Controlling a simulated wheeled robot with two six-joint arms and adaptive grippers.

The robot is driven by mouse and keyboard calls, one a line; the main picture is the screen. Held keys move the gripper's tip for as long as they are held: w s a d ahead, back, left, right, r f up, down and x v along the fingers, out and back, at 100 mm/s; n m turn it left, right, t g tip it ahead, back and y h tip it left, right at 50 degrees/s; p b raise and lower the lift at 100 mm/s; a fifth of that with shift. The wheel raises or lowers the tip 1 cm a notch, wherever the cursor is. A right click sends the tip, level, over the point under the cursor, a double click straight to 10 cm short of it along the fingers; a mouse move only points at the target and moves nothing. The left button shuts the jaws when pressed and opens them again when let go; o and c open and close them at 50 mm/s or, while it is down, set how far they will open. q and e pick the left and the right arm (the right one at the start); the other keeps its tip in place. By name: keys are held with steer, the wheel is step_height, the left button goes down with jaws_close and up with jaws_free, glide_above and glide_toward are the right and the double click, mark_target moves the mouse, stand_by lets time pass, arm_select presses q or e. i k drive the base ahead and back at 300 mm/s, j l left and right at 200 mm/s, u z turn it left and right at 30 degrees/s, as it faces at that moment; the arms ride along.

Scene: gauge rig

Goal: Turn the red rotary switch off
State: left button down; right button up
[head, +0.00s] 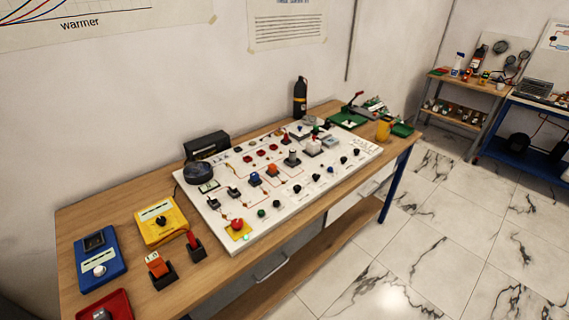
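Neither of my grippers shows in the head view. A red box (118,300) with a dark round knob (102,314) sits at the table's near left corner, cut off by the bottom edge of the picture. This may be the red rotary switch, but I cannot tell for certain, nor which way its knob points. A red mushroom-shaped button (237,224) on a yellow plate sits at the near corner of the white panel. A red-handled lever switch (193,241) on a black base stands left of the panel.
The wooden table (110,205) runs along the wall. A blue box (99,258), a yellow box (161,222) and an orange switch (157,265) stand near the red box. The white panel (345,163) carries several knobs and switches. A black bottle (300,98) stands behind it. The tiled floor (440,240) is clear.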

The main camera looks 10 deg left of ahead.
mark_target(236, 224)
steer(key=u, duration=0.45)
steer(key=i+l+u, duration=0.1)
steer(key=u, duration=0.35)
steer(key=l+u, duration=0.2)
steer(key=u, duration=0.2)
steer(key=l+u, duration=0.1)
steer(key=u, duration=0.35)
steer(key=l+u, duration=0.15)
steer(key=u, duration=0.3)
